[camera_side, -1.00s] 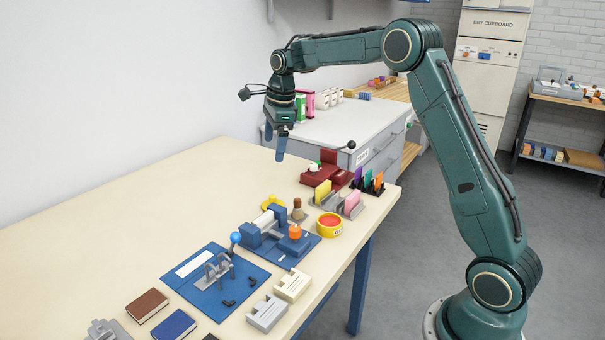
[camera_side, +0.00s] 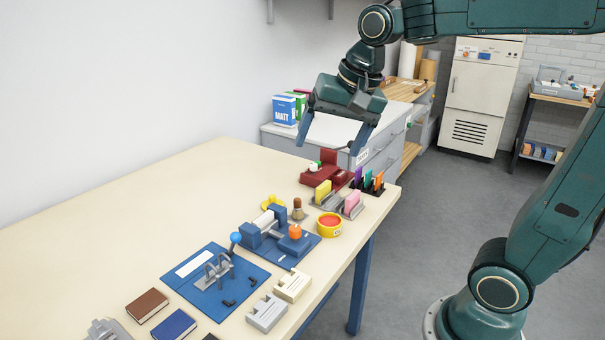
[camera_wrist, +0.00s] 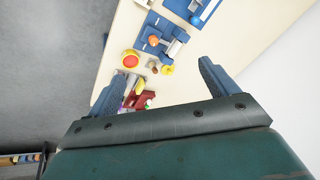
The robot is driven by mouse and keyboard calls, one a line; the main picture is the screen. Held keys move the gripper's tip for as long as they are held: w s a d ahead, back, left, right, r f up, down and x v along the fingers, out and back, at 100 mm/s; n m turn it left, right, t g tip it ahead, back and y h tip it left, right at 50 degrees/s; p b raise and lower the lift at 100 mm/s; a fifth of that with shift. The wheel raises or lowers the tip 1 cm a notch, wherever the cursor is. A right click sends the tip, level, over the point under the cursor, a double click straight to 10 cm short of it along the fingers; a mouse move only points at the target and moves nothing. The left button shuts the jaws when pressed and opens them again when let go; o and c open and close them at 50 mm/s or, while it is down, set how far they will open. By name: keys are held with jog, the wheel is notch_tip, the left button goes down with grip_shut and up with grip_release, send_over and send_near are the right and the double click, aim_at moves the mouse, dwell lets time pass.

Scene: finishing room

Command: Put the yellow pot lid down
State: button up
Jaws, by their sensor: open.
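The yellow pot lid (camera_side: 272,203) lies on the cream table, behind the blue clamp fixture; it looks small and partly hidden there. In the wrist view the lid (camera_wrist: 167,70) is between my fingers in the picture, well below them. The yellow pot (camera_side: 329,225) stands nearby with its red contents showing; it is also in the wrist view (camera_wrist: 131,60). My gripper (camera_side: 332,140) is open and empty, high above the table's far end. Its two blue fingers are spread wide in the wrist view (camera_wrist: 157,76), touching nothing.
The blue fixture (camera_side: 278,243) with an orange knob and a brown-topped peg (camera_side: 298,209) stand close to the lid. Card holders (camera_side: 327,197) and a dark red device (camera_side: 325,172) crowd the far corner. The table's left part (camera_side: 120,215) is clear.

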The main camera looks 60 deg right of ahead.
jog(key=s+a+f+n+t, duration=0.1)
jog(key=s+a+f+n, duration=0.1)
jog(key=s+f+n, duration=0.3)
jog(key=s+n, duration=0.4)
jog(key=s, duration=0.5)
jog(key=shift+a, duration=0.2)
